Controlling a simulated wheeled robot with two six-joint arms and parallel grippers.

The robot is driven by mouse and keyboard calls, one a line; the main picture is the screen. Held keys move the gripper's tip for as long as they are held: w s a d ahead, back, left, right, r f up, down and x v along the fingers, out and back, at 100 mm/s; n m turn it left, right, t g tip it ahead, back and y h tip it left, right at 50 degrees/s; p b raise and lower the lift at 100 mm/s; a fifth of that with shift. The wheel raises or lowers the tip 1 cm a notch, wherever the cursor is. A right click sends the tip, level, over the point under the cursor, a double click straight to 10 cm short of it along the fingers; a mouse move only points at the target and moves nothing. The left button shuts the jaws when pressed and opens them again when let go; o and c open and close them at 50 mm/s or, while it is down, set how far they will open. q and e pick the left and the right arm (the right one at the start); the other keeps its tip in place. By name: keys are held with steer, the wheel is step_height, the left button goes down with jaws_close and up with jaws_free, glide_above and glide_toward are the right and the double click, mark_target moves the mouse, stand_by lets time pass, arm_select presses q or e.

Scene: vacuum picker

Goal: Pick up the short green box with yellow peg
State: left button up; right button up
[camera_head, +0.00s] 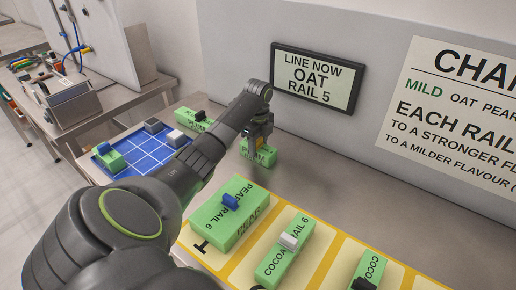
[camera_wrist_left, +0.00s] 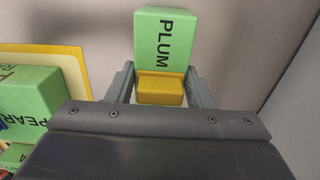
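The short green PLUM box (camera_head: 264,157) is on or just above the steel table near the back wall, below the sign. I cannot tell whether it is lifted. Its yellow peg (camera_wrist_left: 161,88) shows in the left wrist view, where the green PLUM box (camera_wrist_left: 166,40) lies beyond it. My left gripper (camera_head: 261,138) is over the box from above. Its fingers (camera_wrist_left: 161,92) stand close against both sides of the yellow peg and look shut on it. My right gripper is not in view.
Green boxes with blue (camera_head: 230,201), white (camera_head: 289,241) and black (camera_head: 363,284) pegs stand on yellow-edged rails in front. A blue gridded tray (camera_head: 150,165) with boxes lies left. A green box (camera_head: 187,119) with a black peg stands behind my left arm. The wall sign (camera_head: 316,78) is close behind.

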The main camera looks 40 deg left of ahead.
arm_select(q)
steer(key=c, duration=0.5)
steer(key=shift+o, duration=0.2)
steer(key=shift+r, duration=0.1)
steer(key=shift+w+r, duration=0.1)
steer(key=shift+r, duration=0.3)
step_height(320, 180, up, 3)
steer(key=shift+b, duration=0.4)
step_height(320, 180, up, 5)
steer(key=shift+r+p, duration=0.1)
steer(key=shift+p, duration=1.1)
steer(key=shift+r+p, duration=0.45)
steer(key=shift+p, duration=0.05)
